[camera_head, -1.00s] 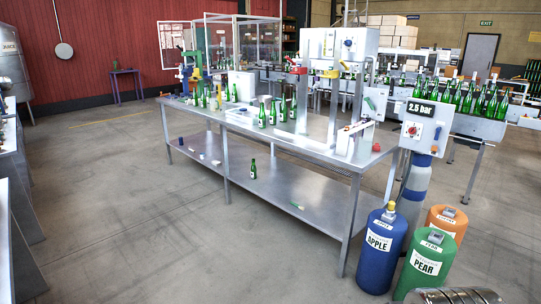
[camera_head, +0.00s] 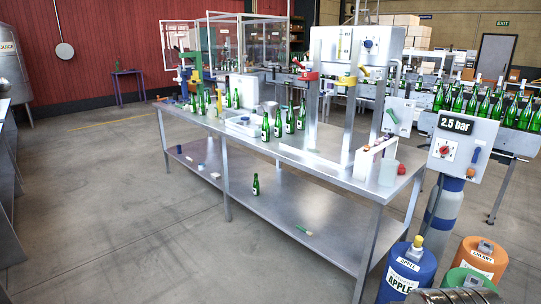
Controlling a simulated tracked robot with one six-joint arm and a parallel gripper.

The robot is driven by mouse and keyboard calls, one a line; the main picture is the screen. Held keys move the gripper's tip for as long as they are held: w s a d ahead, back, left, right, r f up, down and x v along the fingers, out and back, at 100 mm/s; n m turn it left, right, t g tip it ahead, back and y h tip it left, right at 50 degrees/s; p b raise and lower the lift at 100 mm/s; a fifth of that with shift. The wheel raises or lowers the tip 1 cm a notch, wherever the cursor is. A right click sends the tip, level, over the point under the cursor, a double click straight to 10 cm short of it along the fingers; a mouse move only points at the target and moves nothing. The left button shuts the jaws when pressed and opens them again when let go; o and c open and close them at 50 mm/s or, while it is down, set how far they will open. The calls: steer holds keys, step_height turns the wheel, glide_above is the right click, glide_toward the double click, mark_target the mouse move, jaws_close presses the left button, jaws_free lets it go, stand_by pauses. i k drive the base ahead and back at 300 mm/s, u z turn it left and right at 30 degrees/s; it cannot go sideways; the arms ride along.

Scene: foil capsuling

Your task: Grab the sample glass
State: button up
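A small clear, cup-like vessel (camera_head: 389,173) stands upright near the right end of the steel workbench (camera_head: 335,172). It looks like the sample glass, but it is too small to be sure. It is beside a white rack (camera_head: 368,158) with small coloured tops. Another greyish vessel (camera_head: 269,108) stands farther back among green bottles (camera_head: 278,124). My gripper is not in view, so I cannot see whether it is open or shut. A dark ribbed part at the bottom right edge seems to be mine.
A lower shelf (camera_head: 270,208) holds a bottle. The floor (camera_head: 130,220) in front is clear.

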mark_target(222, 116)
steer(key=u, duration=0.15)
steer(key=i, duration=2)
steer(key=u, duration=0.25)
steer(key=i, duration=0.85)
steer(key=u, duration=0.45)
steer(key=i, duration=1.6)
steer(key=u, duration=0.45)
steer(key=i, duration=1.45)
steer(key=u, duration=0.2)
